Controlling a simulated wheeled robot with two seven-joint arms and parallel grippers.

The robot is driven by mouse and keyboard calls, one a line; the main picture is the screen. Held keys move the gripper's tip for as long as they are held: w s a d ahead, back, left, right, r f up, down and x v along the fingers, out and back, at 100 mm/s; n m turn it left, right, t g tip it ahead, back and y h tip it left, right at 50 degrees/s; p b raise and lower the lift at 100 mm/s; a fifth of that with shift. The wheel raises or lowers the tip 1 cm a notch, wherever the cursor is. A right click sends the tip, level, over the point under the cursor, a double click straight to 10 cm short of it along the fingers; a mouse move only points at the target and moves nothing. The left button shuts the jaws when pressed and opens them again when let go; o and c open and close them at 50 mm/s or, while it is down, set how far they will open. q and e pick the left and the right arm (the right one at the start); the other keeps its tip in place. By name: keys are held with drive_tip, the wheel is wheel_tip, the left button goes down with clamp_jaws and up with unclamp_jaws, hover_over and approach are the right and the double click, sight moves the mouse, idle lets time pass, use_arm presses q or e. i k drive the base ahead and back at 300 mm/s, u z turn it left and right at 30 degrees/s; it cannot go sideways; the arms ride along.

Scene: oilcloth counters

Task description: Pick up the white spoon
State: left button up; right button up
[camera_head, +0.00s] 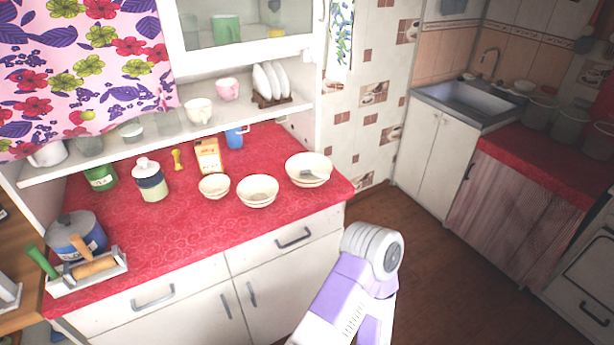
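A pale, whitish utensil that looks like the spoon (312,176) lies in the largest cream bowl (293,163), at the right end of the red counter. It is too small in the picture for me to be sure of its shape. A white and purple arm link of mine rises from the bottom of the picture, in front of the cabinet and right of its drawers. No gripper fingers show in this view.
Two smaller bowls (257,191) (214,187) stand left of the large bowl on the red counter (190,235). A yellow carton (207,155), a blue mug (235,138) and a lidded jar (151,180) stand behind. A shelf (205,128) overhangs the back. The counter's front strip is clear.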

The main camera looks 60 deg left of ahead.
sight(325, 177)
drive_tip(key=u, duration=1.85)
